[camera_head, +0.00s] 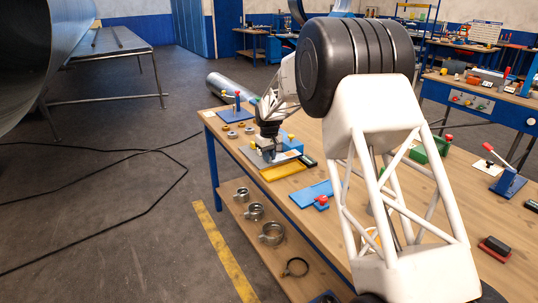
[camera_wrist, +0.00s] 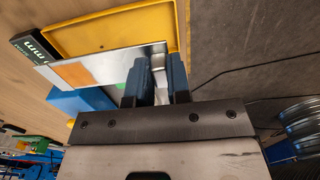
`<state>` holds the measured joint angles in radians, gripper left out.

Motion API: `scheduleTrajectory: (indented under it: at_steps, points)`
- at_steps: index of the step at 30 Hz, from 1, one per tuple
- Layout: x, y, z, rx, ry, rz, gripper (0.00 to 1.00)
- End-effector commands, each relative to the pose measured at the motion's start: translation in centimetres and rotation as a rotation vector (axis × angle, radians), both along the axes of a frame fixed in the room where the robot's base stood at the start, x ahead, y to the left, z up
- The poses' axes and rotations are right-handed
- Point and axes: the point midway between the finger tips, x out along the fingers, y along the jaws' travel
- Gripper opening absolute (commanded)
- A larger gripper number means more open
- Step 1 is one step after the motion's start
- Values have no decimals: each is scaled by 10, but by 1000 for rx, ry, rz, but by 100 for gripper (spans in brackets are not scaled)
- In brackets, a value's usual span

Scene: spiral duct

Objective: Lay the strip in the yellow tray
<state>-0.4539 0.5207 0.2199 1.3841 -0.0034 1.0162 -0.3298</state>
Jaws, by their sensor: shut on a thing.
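The strip (camera_wrist: 118,62) is a flat, pale metallic piece with an orange patch, seen in the wrist view. My gripper (camera_wrist: 159,82) is shut on it near its right end, between two dark blue fingers. The yellow tray (camera_wrist: 183,22) lies just beyond the strip, and the strip overlaps its near edge in that view. I cannot tell the height between them. In the head view my gripper (camera_head: 268,146) is over the far left part of the bench, beside the yellow tray (camera_head: 283,173). The strip is small and partly hidden there.
A black device with a green display (camera_wrist: 34,46) lies beside the tray. A blue block (camera_wrist: 82,101) is close to my gripper. A blue plate with a red knob (camera_head: 314,194) lies nearer on the bench. Rings and clamps (camera_head: 271,234) sit on the lower shelf.

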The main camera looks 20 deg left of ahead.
Motion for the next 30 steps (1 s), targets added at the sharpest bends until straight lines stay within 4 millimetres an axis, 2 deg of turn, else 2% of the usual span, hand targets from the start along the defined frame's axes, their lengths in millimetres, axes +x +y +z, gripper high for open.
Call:
scheduleTrajectory:
  at_steps: [21,30]
  points:
    - [0,0,-49,0,0,0,0]
    - [0,0,-64,0,0,0,0]
